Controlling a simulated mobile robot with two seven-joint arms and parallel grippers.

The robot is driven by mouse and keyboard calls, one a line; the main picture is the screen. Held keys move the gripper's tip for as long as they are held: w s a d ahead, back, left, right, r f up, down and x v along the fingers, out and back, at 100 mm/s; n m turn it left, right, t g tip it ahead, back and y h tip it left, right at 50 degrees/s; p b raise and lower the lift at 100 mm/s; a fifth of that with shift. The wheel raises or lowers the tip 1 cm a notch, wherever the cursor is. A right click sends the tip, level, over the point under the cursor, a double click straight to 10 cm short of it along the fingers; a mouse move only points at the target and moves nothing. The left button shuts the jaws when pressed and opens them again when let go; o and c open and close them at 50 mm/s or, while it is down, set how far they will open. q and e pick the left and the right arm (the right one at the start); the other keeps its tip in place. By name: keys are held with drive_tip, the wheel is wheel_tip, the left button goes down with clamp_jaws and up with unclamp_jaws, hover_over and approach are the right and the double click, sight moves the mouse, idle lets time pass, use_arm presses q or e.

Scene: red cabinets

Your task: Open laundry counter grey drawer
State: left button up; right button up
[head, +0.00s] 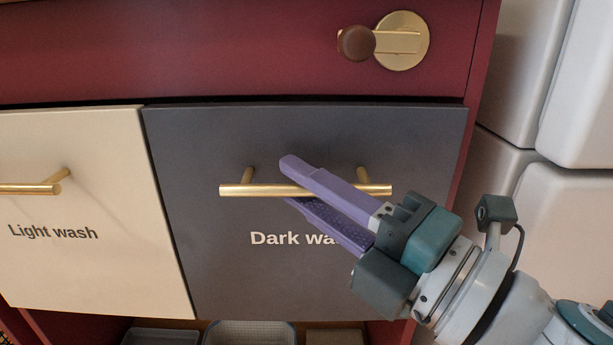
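The grey drawer (210,270) is marked "Dark wash", its label partly hidden by my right gripper. Its front looks about level with the cream drawer beside it. A brass bar handle (240,190) runs across its upper part on two posts. My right gripper (288,182) reaches in from the lower right with two purple fingers at the handle. One finger crosses over the front of the bar, and the other lies below and behind it. The bar seems to pass between the fingers. Whether they press on it cannot be told. My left gripper is not in view.
A cream "Light wash" drawer (90,270) with a brass handle (35,188) is at the left. A red panel above carries a brass latch (405,42) with a brown knob (357,43). White rounded units (575,220) stand close at the right. Baskets (245,333) sit below.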

clamp_jaws()
idle(1.1)
